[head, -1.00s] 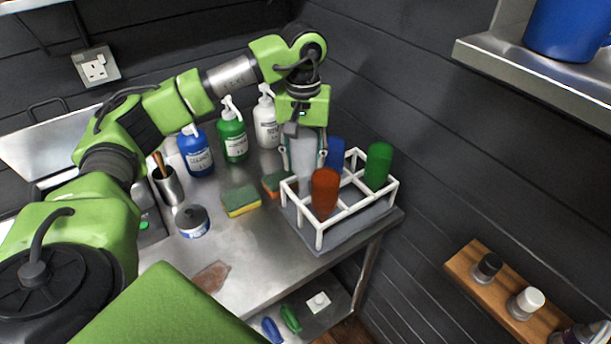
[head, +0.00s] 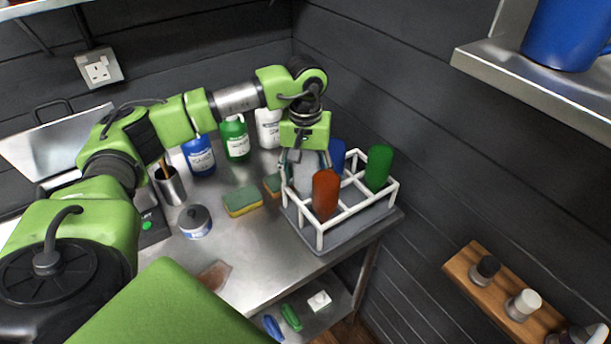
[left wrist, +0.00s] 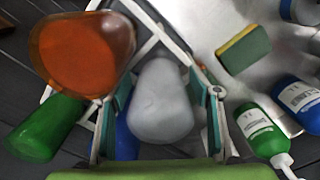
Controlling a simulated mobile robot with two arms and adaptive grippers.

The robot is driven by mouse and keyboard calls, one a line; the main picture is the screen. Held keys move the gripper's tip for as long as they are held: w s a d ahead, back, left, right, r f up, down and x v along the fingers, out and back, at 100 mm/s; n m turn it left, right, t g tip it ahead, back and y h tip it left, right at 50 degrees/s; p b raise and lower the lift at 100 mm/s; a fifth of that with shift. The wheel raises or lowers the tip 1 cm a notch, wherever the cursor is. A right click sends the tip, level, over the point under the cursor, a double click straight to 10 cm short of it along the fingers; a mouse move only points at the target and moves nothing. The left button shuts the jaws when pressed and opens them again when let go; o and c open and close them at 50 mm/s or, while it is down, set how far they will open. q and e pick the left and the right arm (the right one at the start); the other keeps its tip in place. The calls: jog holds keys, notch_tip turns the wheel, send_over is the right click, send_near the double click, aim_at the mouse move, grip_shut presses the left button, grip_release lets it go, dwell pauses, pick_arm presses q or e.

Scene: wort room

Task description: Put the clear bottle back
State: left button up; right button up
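The clear bottle (head: 308,176) is a pale, translucent bottle at the back left of the white rack (head: 351,222). It stands upright, low in the rack's back-left compartment. My left gripper (head: 306,168) points down from above, its teal-padded fingers on either side of the bottle. It seems shut on it. The left wrist view shows the bottle (left wrist: 161,102) between the two fingers. The bottle's foot is hidden behind the rack and the red bottle. My right gripper is not in view.
The red bottle (head: 325,194) is in the rack's front left, the green one (head: 378,167) at right and the blue one (head: 337,152) behind. Sponges (head: 242,201) lie left of the rack. Pump bottles (head: 235,139) stand behind. A dark wall is close at right.

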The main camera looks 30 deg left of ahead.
pick_arm(q)
jog(key=shift+r, duration=0.4)
notch_tip(320, 180, up, 11)
jog(key=b, duration=0.3)
jog(key=shift+f, duration=0.15)
jog(key=shift+r, duration=0.45)
